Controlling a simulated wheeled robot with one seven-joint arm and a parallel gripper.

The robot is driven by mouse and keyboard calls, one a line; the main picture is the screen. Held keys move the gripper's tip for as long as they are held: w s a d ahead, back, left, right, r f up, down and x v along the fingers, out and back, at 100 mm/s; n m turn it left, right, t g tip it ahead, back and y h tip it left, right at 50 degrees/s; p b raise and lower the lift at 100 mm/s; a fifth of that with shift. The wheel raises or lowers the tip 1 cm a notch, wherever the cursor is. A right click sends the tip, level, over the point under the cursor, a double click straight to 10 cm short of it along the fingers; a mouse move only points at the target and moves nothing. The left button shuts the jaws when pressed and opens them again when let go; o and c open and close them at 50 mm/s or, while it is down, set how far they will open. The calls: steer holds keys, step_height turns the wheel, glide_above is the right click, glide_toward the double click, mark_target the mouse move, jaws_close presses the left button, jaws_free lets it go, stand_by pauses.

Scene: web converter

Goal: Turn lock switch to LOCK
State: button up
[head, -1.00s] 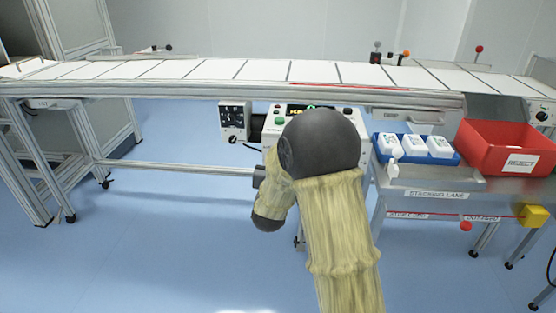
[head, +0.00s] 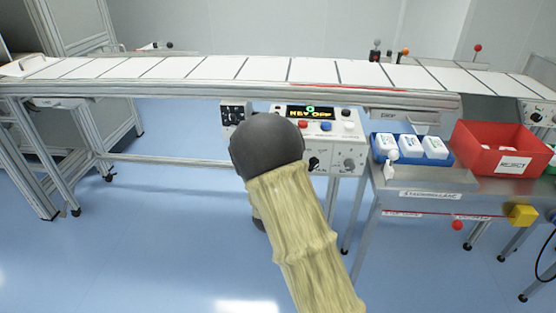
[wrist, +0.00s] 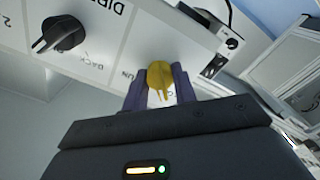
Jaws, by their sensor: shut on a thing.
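In the wrist view, a yellow switch handle (wrist: 160,76) stands on a white panel face, with partly covered lettering beside it that seems to include "RUN". My gripper (wrist: 158,88) is shut on this yellow handle, with one dark purple finger on each side. I cannot read the exact position the handle points to. In the head view, the white control panel (head: 335,138) under the conveyor has a display (head: 310,112) reading "KEY OFF". My arm hides the gripper and the yellow handle there.
A black knob (wrist: 62,32) sits near the gripper on the same face. The conveyor (head: 215,68) runs above. A blue tray (head: 410,160) with white bottles and a red reject bin (head: 478,159) stand on the bench at right. Open floor lies at left.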

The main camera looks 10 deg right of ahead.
steer(key=shift+n, duration=0.4)
steer(key=o, duration=1)
steer(key=shift+s, duration=0.1)
steer(key=p+v, duration=1.3)
steer(key=v, duration=0.4)
steer(key=shift+s, duration=0.1)
